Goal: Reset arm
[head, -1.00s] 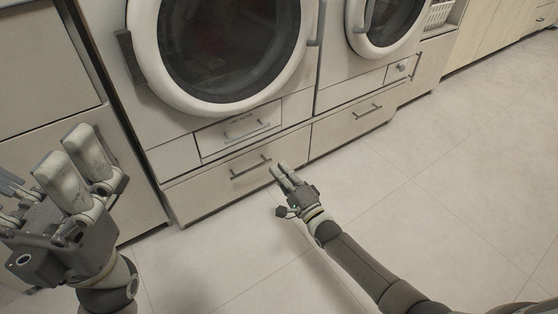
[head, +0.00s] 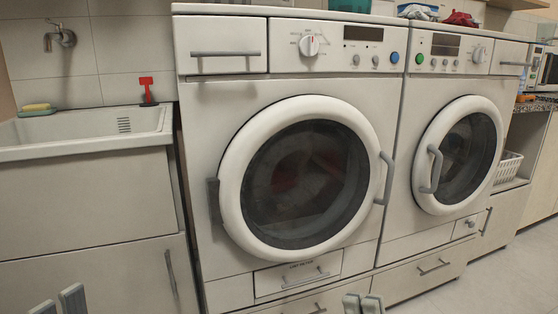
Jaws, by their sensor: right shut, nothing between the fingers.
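My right gripper (head: 363,304) shows at the bottom edge of the head view, just right of centre. Only its fingertips are in frame; they are close together with nothing between them. They stand in front of the low drawers below the left washing machine. My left gripper (head: 58,302) shows only its two grey finger ends at the bottom left corner, in front of the sink cabinet. A gap shows between them and nothing is seen in it. Both arms and the rest of both hands are out of frame.
Two white front-loading machines stand side by side, the left one (head: 228,100) and the right one (head: 412,105), both doors shut. A sink (head: 80,152) is at the left. A white basket (head: 508,167) stands right. Floor (head: 490,283) is clear at lower right.

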